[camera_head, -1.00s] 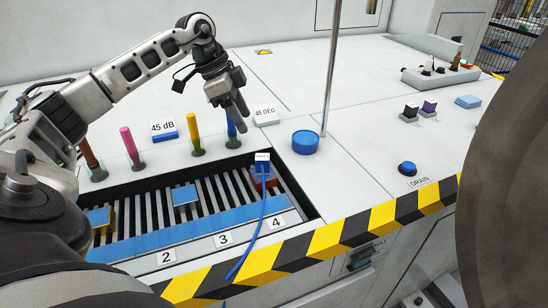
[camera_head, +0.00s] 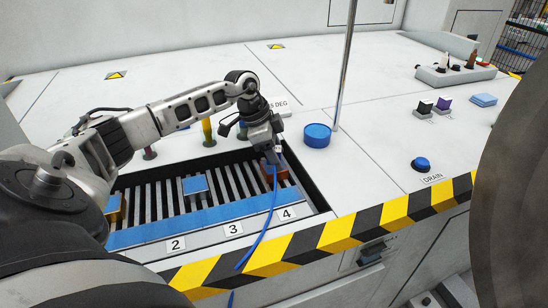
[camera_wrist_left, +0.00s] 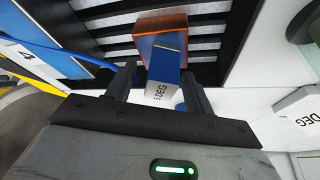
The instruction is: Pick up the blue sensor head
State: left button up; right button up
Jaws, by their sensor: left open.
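In the wrist view my left gripper (camera_wrist_left: 158,86) is open, with one finger on each side of the sensor head. I cannot tell whether the fingers touch it. My right gripper is not in view.
The slotted tray (camera_head: 160,232) has dark walls and numbered labels. Colored pegs, including a yellow one (camera_head: 207,130), stand behind it. A blue round puck (camera_head: 317,135) and a thin upright pole (camera_head: 345,70) stand right of the gripper.

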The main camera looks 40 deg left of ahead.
pick_arm(q)
jog(key=shift+w+f, duration=0.1)
jog(key=shift+f, duration=0.15)
jog(key=c, duration=1.1)
jog(key=shift+r, duration=0.15)
